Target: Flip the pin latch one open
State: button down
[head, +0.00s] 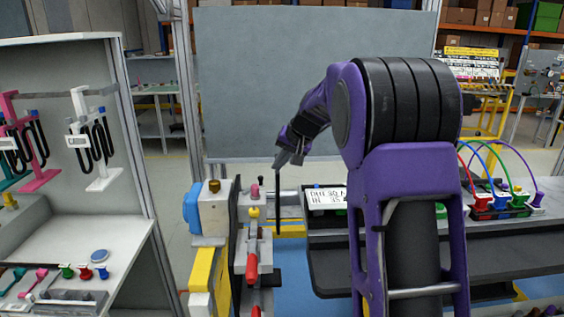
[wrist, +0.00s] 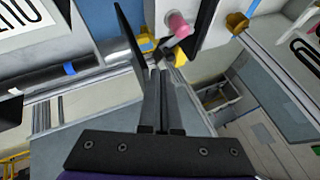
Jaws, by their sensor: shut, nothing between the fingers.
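My gripper (head: 280,162) is shut and empty, above the narrow upright module (head: 240,235) left of centre in the head view. In the wrist view its two fingers (wrist: 160,75) lie side by side. A pink knob (head: 255,189) tops the module; in the wrist view a pink cylinder (wrist: 180,25) is just beyond the fingertips and to the right, apart from them. A yellow ball (head: 254,212) and a red handle (head: 251,267) sit below the pink knob in the head view. No label shows which part is pin latch one.
A thin dark bar (head: 277,205) stands upright just right of the module; a dark plate (wrist: 130,40) is close left of the fingers in the wrist view. A labelled box (head: 328,198) and dark shelf (head: 325,265) lie right. A white tool rack (head: 90,200) stands left.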

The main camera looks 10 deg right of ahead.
jog(key=x, duration=0.6)
jog(key=shift+w+f, duration=0.25)
jog(key=shift+f, duration=0.05)
